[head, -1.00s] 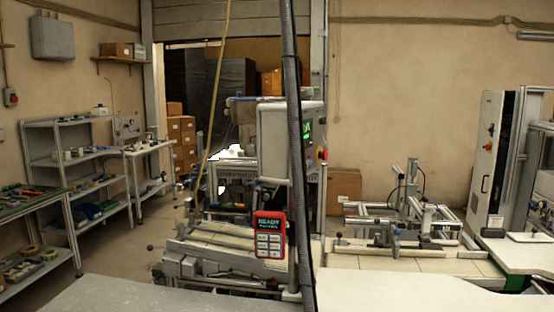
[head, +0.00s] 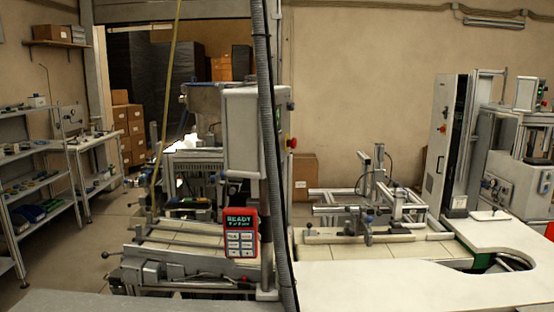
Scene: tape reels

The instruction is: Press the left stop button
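A red round button (head: 293,142) sticks out from the right side of the grey control box (head: 241,132) on the machine left of centre. It is small in the head view, and I cannot tell whether it is the left stop button. A red handheld-style panel (head: 240,234) with a "READY" screen and several pale keys hangs lower on the same machine. A dark ribbed hose (head: 268,130) runs down in front of this machine and hides part of it. Neither of my grippers shows in the head view.
A pale worktop (head: 400,287) with a rounded cut-out lies at the front right. An aluminium frame fixture (head: 370,195) stands behind it. A white cabinet (head: 444,145) and another machine (head: 525,180) stand at right. Shelves (head: 35,180) stand at left, with open floor (head: 95,262) beside them.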

